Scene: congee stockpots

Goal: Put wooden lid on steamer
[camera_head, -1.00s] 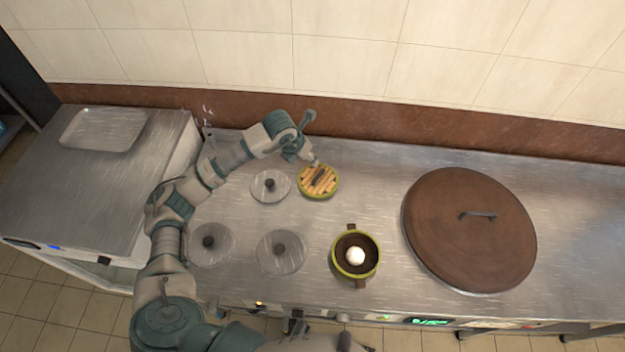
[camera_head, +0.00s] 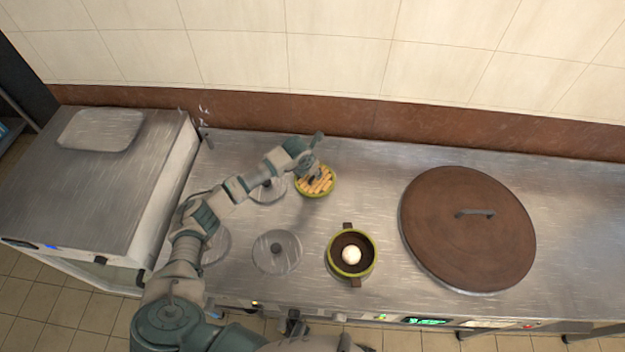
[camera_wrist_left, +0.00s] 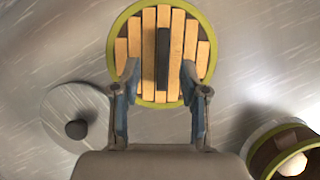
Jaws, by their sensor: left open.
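The wooden lid (camera_head: 321,187) is round, with light slats, a green rim and a dark bar handle. It lies on the steel counter near the back. In the left wrist view the lid (camera_wrist_left: 149,50) is ahead of my left gripper (camera_wrist_left: 160,85), whose open fingers spread either side of the handle (camera_wrist_left: 162,60), apart from it. In the head view the gripper (camera_head: 316,172) partly covers the lid. The steamer (camera_head: 336,266) is a green-rimmed pot with two brown side handles and a white round item (camera_head: 351,255) inside. Its edge shows in the left wrist view (camera_wrist_left: 254,143). My right gripper is not in view.
Several glass lids with dark knobs lie left of the steamer, one (camera_head: 277,252) nearest it. A large brown lid (camera_head: 468,240) covers the counter's right part. A tiled wall (camera_head: 340,45) stands behind. Bare counter (camera_head: 375,185) lies between the wooden lid and the brown lid.

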